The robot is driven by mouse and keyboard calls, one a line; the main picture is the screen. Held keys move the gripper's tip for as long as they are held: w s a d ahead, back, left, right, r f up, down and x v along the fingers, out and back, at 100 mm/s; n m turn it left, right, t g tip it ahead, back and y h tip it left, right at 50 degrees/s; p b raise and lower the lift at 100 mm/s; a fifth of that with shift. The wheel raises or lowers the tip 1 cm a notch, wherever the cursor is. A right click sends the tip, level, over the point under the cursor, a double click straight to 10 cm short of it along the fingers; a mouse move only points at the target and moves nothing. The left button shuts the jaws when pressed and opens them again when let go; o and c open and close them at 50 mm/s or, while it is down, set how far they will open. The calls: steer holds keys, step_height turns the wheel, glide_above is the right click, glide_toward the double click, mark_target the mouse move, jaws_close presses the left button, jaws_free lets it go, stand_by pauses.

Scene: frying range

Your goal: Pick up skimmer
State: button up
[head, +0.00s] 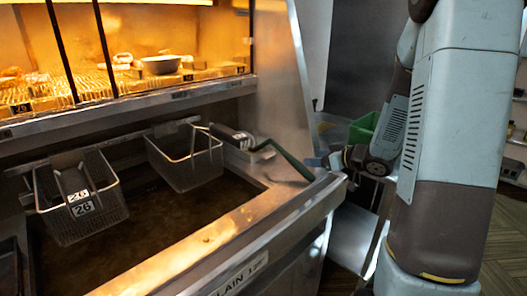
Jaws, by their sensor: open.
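A thin, dark green bent handle (289,160) rests on the right rim of the fryer, its lower end near the front right corner. It looks like the skimmer's handle; its upper end meets a dark grip and wire frame by the right basket, and I cannot make out a skimmer head. My gripper (342,160) is at the end of my folded arm, just right of the fryer's corner. It is small and partly hidden in the picture, apart from the handle, with nothing visible in it. It is open.
The fryer vat (145,215) holds dark oil. A left wire basket (85,210) marked 26 and a right wire basket (185,165) hang at its back. A lit warming shelf (150,95) is above. A green bin (362,128) stands behind my arm.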

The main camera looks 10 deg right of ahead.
mark_target(296, 160)
steer(key=x, duration=0.5)
steer(key=shift+w+a+f, duration=0.1)
steer(key=shift+w+a, duration=0.1)
steer(key=shift+w, duration=0.05)
steer(key=shift+x, duration=2.65)
steer(key=shift+s+a+f, duration=0.15)
steer(key=shift+s+f, duration=0.05)
steer(key=shift+c, duration=0.4)
jaws_close()
